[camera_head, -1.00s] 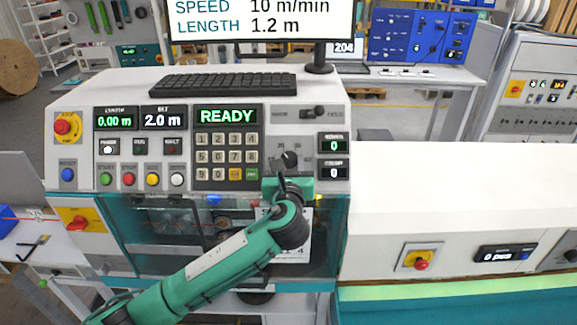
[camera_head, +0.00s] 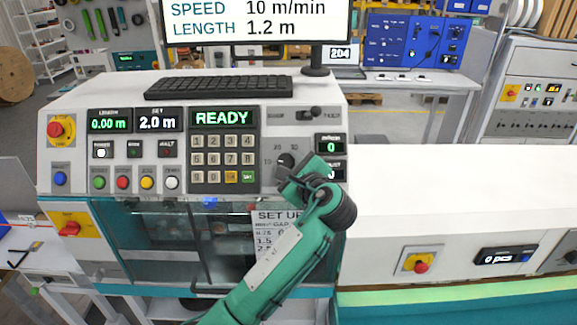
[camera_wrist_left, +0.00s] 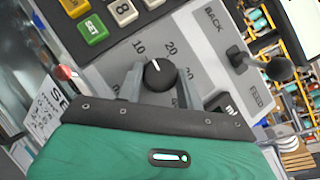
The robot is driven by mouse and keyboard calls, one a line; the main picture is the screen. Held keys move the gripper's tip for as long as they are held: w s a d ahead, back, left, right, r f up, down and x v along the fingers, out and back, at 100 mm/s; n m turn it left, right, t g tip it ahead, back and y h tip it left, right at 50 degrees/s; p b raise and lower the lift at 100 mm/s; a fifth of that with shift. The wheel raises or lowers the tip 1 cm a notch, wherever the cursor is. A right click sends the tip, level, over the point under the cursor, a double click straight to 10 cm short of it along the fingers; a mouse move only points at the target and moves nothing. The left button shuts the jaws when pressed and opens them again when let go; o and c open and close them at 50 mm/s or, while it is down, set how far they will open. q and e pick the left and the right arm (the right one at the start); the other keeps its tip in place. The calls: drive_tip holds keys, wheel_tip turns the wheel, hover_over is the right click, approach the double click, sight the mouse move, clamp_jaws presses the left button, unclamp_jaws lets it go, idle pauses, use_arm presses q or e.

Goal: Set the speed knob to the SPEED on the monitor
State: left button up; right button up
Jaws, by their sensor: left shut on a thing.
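The monitor (camera_head: 256,22) reads SPEED 10 m/min and LENGTH 1.2 m. The black speed knob (camera_head: 285,159) is on the right of the machine's front panel, beside the keypad. It also shows in the left wrist view (camera_wrist_left: 160,75), with a white pointer mark directed between the printed 10 and 20, and further numbers around its right side. My left gripper (camera_head: 288,171) is shut on the knob, one finger on each side of it, with the hand tilted to the knob's lower right. My right gripper is out of view.
The keypad (camera_head: 223,158) lies left of the knob. A small lever switch (camera_head: 309,113) sits above it, and digital readouts (camera_head: 330,142) showing 0 are at right. The READY display (camera_head: 222,118) is lit. A keyboard (camera_head: 218,87) lies on top of the machine.

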use_arm(q)
drive_tip(key=shift+n+g, duration=0.3)
drive_tip(key=shift+n, duration=0.3)
drive_tip(key=o, duration=1)
